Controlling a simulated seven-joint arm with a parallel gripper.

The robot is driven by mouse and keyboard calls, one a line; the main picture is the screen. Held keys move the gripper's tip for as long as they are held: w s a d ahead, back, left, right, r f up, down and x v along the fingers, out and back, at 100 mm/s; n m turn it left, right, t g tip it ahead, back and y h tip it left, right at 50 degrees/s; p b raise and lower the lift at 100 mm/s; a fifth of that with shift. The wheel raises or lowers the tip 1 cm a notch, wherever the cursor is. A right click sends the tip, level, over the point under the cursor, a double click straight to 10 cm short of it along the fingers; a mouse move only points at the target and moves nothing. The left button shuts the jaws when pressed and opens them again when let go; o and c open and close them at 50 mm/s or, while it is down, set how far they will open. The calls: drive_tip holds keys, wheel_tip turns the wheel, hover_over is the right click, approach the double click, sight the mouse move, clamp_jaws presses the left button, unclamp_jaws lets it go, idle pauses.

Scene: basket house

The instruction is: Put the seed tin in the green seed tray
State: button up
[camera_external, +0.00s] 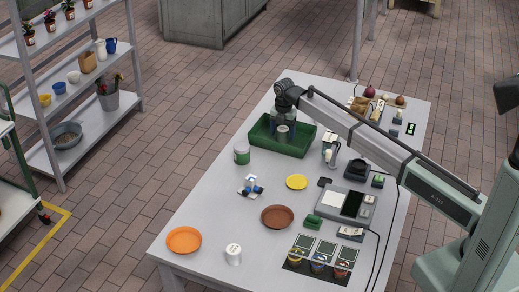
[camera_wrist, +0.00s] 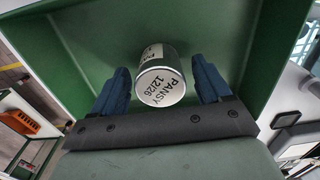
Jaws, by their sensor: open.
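The green seed tray (camera_external: 304,146) stands toward the far left part of the table; its green inside (camera_wrist: 215,28) fills much of the wrist view. A small metal tin (camera_external: 283,133), labelled "PANSY 12/26" in the wrist view (camera_wrist: 161,82), is within the tray walls. My gripper (camera_external: 284,122) is over the tray, pointing down, with its blue fingers (camera_wrist: 161,85) apart on either side of the tin. A gap shows beside the tin at each finger. Whether the tin rests fully on the tray floor is hard to tell.
A green-and-white can (camera_external: 241,154) stands just left of the tray. A yellow dish (camera_external: 296,182), brown dish (camera_external: 277,216), orange plate (camera_external: 184,240) and white cup (camera_external: 233,254) stand nearer. A scale-like device (camera_external: 346,203) is to the right. Bare table lies between them.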

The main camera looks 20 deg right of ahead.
sight(283, 129)
wheel_tip(283, 129, up, 11)
idle(0.4)
